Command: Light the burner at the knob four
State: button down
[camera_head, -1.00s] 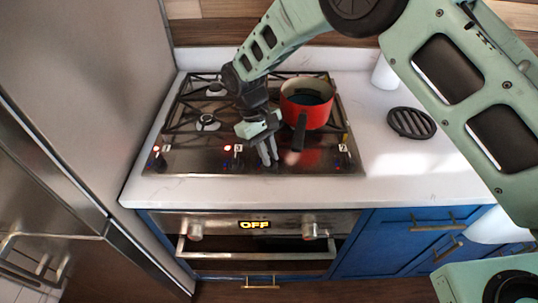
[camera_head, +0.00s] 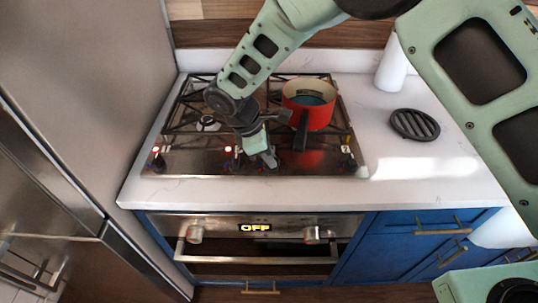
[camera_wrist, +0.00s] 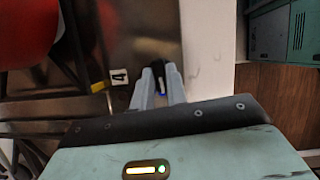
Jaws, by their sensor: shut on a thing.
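The cooktop (camera_head: 200,160) has a row of knobs along its front edge. My gripper (camera_head: 270,160) is at that edge, right of the middle, and hides part of the row. In the wrist view, a white label marked 4 (camera_wrist: 119,77) lies just left of my gripper (camera_wrist: 158,84). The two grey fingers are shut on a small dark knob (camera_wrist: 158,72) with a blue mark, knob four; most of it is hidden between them. No flame shows on the visible burners; the burner behind my arm is hidden.
A red pot (camera_head: 319,118) sits on the right grates, its dark handle (camera_head: 300,133) reaching forward close to my gripper. A black round trivet (camera_head: 415,124) and a white cylinder (camera_head: 392,68) are on the right counter. Two red lights glow at left. The oven display (camera_head: 255,227) reads OFF.

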jog(key=shift+r+n+t, duration=0.1)
jog(key=shift+n+t, duration=0.3)
jog(key=shift+n, duration=0.7)
jog(key=c, duration=1.4)
grip_release()
jog(key=b+v, duration=0.3)
jog(key=v, duration=1.4)
jog(key=shift+r, duration=0.2)
jog(key=shift+s+d, duration=0.1)
